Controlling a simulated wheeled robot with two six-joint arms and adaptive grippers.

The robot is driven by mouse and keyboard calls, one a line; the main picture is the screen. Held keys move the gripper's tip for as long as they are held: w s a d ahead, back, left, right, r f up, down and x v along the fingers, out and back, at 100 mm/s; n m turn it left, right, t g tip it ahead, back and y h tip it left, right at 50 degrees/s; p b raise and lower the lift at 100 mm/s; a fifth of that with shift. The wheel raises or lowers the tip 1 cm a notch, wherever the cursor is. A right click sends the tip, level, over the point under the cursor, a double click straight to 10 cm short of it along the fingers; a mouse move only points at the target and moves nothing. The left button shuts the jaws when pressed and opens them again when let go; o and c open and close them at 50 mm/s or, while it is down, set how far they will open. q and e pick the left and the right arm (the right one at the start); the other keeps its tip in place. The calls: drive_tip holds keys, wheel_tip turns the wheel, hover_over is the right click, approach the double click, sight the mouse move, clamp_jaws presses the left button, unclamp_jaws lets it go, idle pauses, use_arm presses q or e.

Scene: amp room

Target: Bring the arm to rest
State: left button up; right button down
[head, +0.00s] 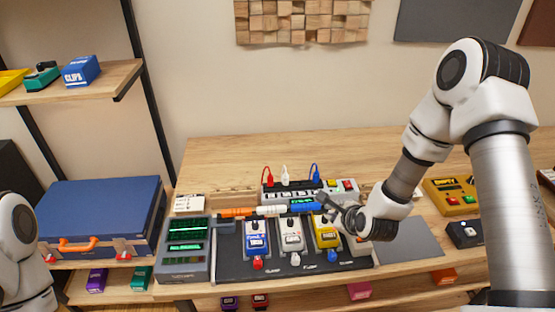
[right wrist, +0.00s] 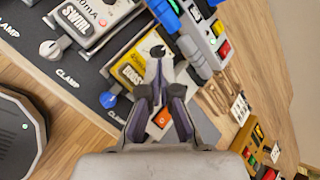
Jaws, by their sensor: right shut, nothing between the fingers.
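My right arm (head: 400,170) reaches in from the right over the workbench. Its gripper (head: 326,202) is over the right part of the pedalboard, close to the yellow pedal (head: 326,232) and the blue cable end (head: 305,207). In the right wrist view the gripper (right wrist: 158,75) is shut and empty, with the yellow pedal (right wrist: 125,65) behind it. I cannot tell whether the fingers touch anything. Part of my left arm (head: 20,245) shows at the lower left edge; its gripper is out of view.
The black pedalboard (head: 225,265) also bears blue (head: 257,240) and white (head: 291,238) pedals. A grey unit with green displays (head: 184,262) stands left, a socketed power box (head: 350,187) behind. Yellow (head: 450,197) and dark (head: 465,234) boxes stand right. The rear bench is clear.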

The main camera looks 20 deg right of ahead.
drive_tip(key=shift+f, duration=0.1)
drive_tip(key=s+a+f+n+g+b, duration=0.1)
drive_tip(key=s+a+f+n+g, duration=0.1)
drive_tip(key=s+f+n, duration=0.4)
drive_tip(key=s+a+f+n+g, duration=0.3)
drive_tip(key=s+f+n, duration=0.3)
drive_tip(key=s+n, duration=0.6)
drive_tip(key=s+a+f+n+g+b, duration=0.1)
drive_tip(key=s+a+f+n+g, duration=0.2)
drive_tip(key=s+f+n, duration=0.3)
drive_tip(key=s+n+g, duration=0.1)
drive_tip(key=s+n, duration=0.2)
drive_tip(key=shift+s+a+f+b, duration=0.2)
drive_tip(key=shift+s+f+b, duration=0.1)
drive_tip(key=shift+f, duration=0.05)
drive_tip(key=shift+s, duration=0.1)
